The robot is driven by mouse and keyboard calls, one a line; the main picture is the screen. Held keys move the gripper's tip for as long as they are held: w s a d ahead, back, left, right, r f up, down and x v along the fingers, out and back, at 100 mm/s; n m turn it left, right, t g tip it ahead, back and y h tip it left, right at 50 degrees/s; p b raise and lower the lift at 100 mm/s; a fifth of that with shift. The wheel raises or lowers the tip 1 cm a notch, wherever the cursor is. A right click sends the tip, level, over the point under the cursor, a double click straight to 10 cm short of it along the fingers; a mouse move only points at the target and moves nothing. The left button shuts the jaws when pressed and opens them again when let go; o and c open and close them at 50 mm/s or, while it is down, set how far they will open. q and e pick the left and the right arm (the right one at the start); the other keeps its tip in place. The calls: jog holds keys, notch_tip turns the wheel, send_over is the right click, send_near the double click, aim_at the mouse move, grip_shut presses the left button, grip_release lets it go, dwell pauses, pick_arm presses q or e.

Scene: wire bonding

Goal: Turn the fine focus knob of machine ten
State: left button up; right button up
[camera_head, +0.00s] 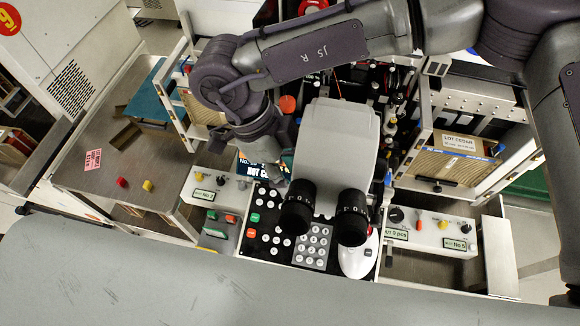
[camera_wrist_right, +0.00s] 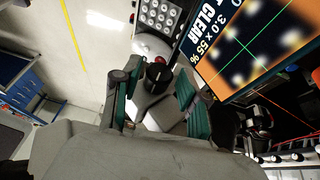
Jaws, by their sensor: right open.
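The microscope (camera_head: 336,135) of the middle machine is a pale grey body with two black eyepieces. In the right wrist view a round black knob (camera_wrist_right: 157,77) shows between the teal fingers of my right gripper (camera_wrist_right: 158,92). The fingers are open, one on each side of the knob, with gaps visible; whether either touches it I cannot tell. In the head view my right gripper (camera_head: 286,160) is at the left side of the microscope, and the arm hides that knob. The screen (camera_head: 250,170) is partly covered by my arm; the wrist view shows CLEAR on the screen (camera_wrist_right: 248,50). My left gripper is not in view.
A keypad panel (camera_head: 311,246) and a white mouse-like device (camera_head: 358,256) lie in front of the microscope. Neighbouring control panels stand left (camera_head: 222,192) and right (camera_head: 436,231). A left bench (camera_head: 105,180) holds small red and yellow knobs. Tall parts crowd the microscope's right side.

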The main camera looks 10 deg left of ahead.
jog(key=shift+d+f, duration=0.15)
jog(key=shift+f, duration=0.2)
grip_shut()
jog(key=g+b, duration=0.2)
jog(key=b, duration=0.1)
jog(key=f+g+b, duration=0.1)
jog(key=b, duration=0.1)
jog(key=shift+w+n+g, duration=0.3)
jog(key=shift+r+g+b, duration=0.1)
jog(key=shift+g+b, duration=0.4)
jog(key=shift+b, duration=0.15)
jog(key=shift+r+n+g, duration=0.25)
jog(key=shift+n+g, duration=0.05)
jog(key=shift+g, duration=0.1)
jog(key=shift+r, duration=0.1)
grip_release()
